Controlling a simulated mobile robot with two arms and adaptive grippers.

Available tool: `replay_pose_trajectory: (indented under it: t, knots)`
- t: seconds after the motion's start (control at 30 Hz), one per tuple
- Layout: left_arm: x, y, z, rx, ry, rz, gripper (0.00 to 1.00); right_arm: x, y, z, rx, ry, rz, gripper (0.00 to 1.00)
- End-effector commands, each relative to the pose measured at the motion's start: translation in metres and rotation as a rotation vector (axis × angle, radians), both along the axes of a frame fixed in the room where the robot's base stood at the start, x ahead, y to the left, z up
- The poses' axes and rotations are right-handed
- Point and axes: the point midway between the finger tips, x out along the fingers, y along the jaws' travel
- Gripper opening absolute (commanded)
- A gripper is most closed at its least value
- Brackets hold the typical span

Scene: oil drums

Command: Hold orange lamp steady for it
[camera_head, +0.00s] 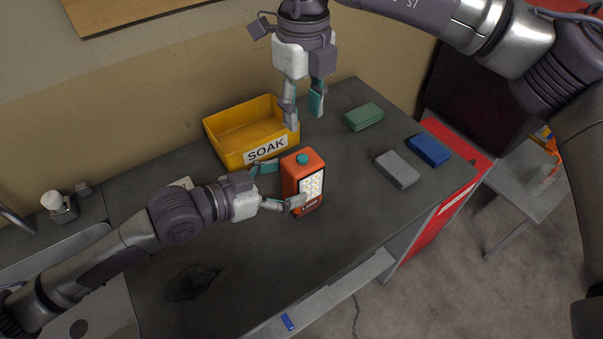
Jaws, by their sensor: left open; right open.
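The orange lamp (303,161) stands upright on the dark workbench (270,260). It has a green knob on top and a light panel on its front. My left gripper (278,184) is open at the lamp's left side, one finger behind it and the other in front of its lower part. I cannot tell whether either finger touches the lamp. My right gripper (303,113) is open and empty, pointing down above the bench behind the lamp, next to the yellow bin.
A yellow bin (229,154) labelled SOAK stands behind the lamp. Green (364,117), grey (397,169) and blue (429,149) blocks lie to the right. A white-capped bottle (58,206) is at the far left. The front middle of the bench is clear, apart from a dark stain.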

Motion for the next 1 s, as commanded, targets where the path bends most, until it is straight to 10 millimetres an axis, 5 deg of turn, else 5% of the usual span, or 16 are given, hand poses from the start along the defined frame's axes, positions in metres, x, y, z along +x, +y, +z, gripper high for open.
replay_pose_trajectory:
  t: [0.3,0.67,1.0]
  knots:
    - [0.021,-0.031,-0.011,-0.001,-0.001,0.0,0.9,0.0,0.0,0.0,0.0,0.0,0.0,0.42]
    - [0.023,-0.034,-0.013,0.001,0.0,0.0,0.9,0.0,0.0,0.0,0.0,0.0,0.0,0.42]
    - [0.022,-0.034,-0.013,0.001,0.001,0.0,0.33,0.0,0.0,0.0,0.0,0.0,0.0,0.42]
